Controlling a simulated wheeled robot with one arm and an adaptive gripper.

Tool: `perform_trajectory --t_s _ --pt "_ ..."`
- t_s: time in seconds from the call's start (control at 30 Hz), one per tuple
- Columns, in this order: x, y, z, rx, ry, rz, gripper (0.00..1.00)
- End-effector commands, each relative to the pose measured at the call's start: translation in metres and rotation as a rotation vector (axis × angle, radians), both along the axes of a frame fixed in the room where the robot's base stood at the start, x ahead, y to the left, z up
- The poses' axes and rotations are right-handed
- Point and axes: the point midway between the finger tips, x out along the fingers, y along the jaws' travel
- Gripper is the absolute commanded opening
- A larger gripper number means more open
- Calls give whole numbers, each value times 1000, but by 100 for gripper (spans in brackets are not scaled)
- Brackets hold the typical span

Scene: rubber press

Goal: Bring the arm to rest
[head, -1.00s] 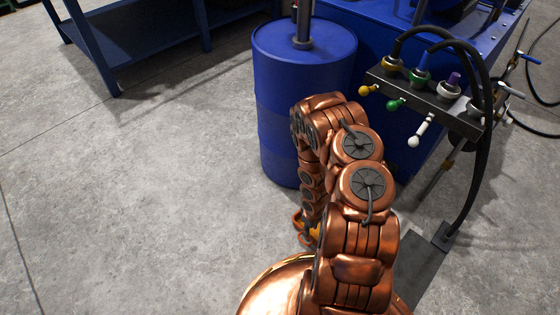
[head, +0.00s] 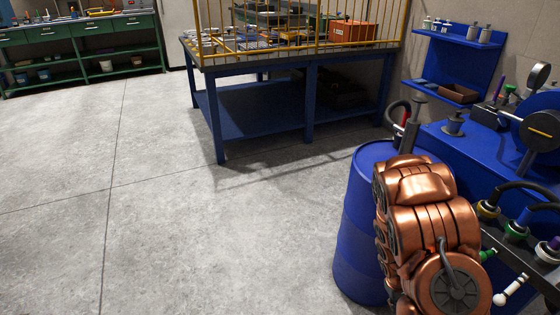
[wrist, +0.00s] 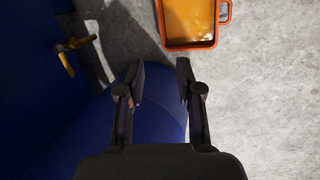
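My copper-coloured arm (head: 430,215) is folded at the lower right of the head view, in front of a blue barrel (head: 355,235). Its end is hidden there. In the wrist view my gripper (wrist: 159,80) has its two dark fingers apart with nothing between them. Behind the fingers is a curved blue surface (wrist: 85,135), and an orange tray (wrist: 214,38) with amber liquid in it is on the grey floor beyond the fingertips.
A blue machine (head: 470,145) with a row of coloured valves (head: 515,232) stands at the right, close to my arm. A blue table (head: 215,105) with a yellow cage stands at the back. A green workbench (head: 85,50) is far left. The left floor is clear.

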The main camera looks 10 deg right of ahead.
Motion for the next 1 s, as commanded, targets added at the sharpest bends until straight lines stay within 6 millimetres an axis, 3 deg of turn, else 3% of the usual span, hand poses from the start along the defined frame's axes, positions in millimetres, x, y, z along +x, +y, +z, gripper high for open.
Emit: perform_trajectory --t_s 0.03,0.4,0.67,1.0 --pt "3 1 30 -14 -7 -9 35" --pt "-6 26 178 -58 -4 -102 35" --pt "-20 58 273 -49 -15 -156 35" --pt "-56 113 384 6 -20 -201 35"
